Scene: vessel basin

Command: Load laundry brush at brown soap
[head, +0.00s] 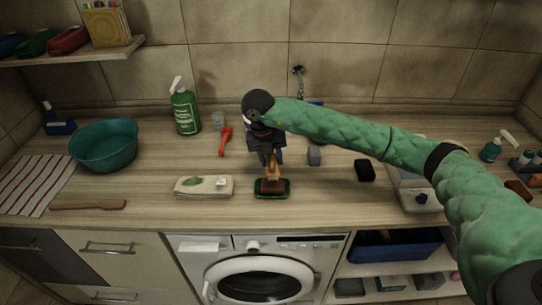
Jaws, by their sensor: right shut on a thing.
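My right gripper (269,163) comes in from the right and points down over the counter. It is shut on the laundry brush (272,174), whose light wooden part shows below the fingers. The brown soap (264,187) lies in a small green dish (287,194) near the counter's front edge. The brush is right above the soap and appears to meet it; I cannot tell for sure whether they touch. The upper part of the brush is hidden by the gripper. My left gripper is not in view.
A white and green packet (204,186) lies left of the dish. A black block (365,171) lies to the right. A washing machine (260,270) is below.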

